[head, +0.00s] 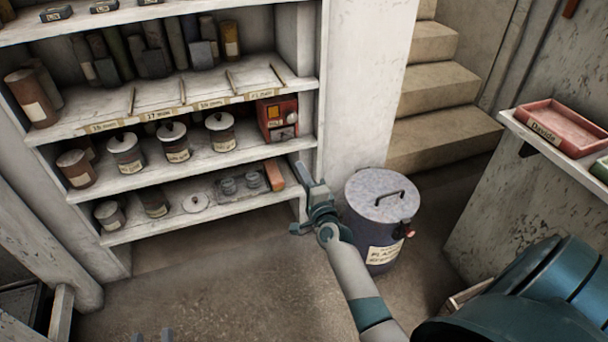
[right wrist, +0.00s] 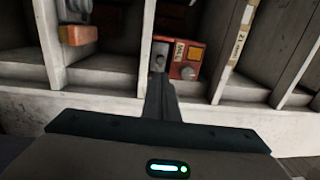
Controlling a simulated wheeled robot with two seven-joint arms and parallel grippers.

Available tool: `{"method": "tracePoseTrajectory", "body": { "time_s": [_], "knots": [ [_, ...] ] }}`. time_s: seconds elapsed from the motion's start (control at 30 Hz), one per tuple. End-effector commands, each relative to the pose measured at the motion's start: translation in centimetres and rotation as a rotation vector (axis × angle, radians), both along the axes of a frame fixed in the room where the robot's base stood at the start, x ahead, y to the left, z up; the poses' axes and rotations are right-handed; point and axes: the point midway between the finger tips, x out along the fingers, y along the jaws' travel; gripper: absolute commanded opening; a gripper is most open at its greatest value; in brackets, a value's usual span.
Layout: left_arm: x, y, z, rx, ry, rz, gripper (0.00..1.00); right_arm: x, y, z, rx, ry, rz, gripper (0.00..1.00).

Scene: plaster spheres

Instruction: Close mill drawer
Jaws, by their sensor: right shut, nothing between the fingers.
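The mill (head: 272,112) is a small red box with a yellow patch, at the right end of the middle shelf. Its grey lower front with a small knob looks like the drawer (head: 284,132); I cannot tell how far it stands out. In the right wrist view the mill (right wrist: 187,70) appears turned on its side, just beyond my fingers. My right gripper (head: 300,168) is shut and empty, in front of the shelf's right end, below the mill; its fingers (right wrist: 157,80) show in the wrist view. Two fingertips of my left gripper (head: 152,337) show apart at the bottom edge.
The shelf unit (head: 222,165) holds several lidded jars and, below the mill, an orange-red block (head: 274,174). A lidded grey bin (head: 372,190) stands right of my right gripper. A shelf with a red tray (head: 562,128) is at right. The floor in front is clear.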

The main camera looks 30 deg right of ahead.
Motion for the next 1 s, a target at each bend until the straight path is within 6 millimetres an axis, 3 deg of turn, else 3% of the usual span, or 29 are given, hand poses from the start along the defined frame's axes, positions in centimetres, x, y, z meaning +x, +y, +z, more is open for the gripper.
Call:
{"method": "tracePoseTrajectory", "body": {
  "time_s": [0.2,0.83,1.0],
  "knots": [
    [0.2,0.1,-0.9,0.015,0.047,-0.002,0.31,-1.8,0.4,-0.1,0.001,0.000,0.000,0.00],
    [0.2,0.1,-1.0,0.019,0.053,-0.001,0.31,-2.0,0.5,-0.2,-0.002,0.000,0.001,0.00],
    [0.2,0.1,-1.1,0.019,0.053,-0.001,0.31,-2.9,2.0,-0.2,-0.076,0.016,0.025,0.00]
  ]
}}
